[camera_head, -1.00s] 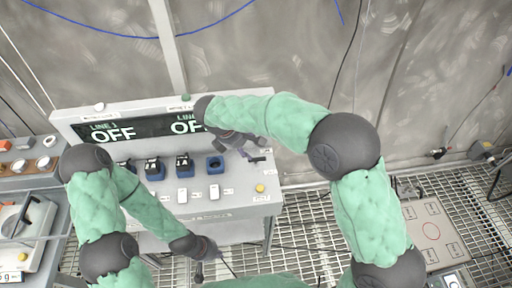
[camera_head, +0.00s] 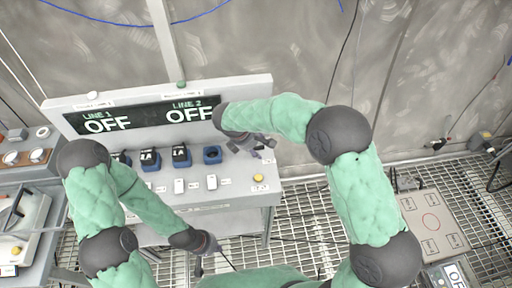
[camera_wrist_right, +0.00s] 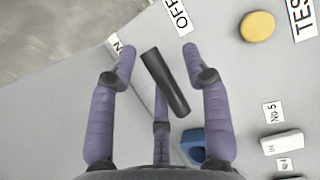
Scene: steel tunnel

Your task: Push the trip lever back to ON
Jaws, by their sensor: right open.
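The trip lever's dark grip (camera_wrist_right: 165,82) shows in the right wrist view, between the spread fingers of my right gripper (camera_wrist_right: 155,65). I cannot tell whether a finger touches it. An ON label (camera_wrist_right: 117,45) lies on its left and an OFF label (camera_wrist_right: 178,14) beyond its upper end. In the head view my right gripper (camera_head: 262,143) is over the right end of the console (camera_head: 240,190) and largely hides the lever. The display (camera_head: 150,115) reads OFF for LINE 1 and LINE 2. My left gripper (camera_head: 213,248) hangs low in front of the console; its jaws are unclear.
A yellow button (camera_head: 258,177) sits near the console's right corner, with white switches (camera_head: 195,184) and a blue socket (camera_head: 212,154) to its left. Black plugs fill other blue sockets. Another bench stands at the far left.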

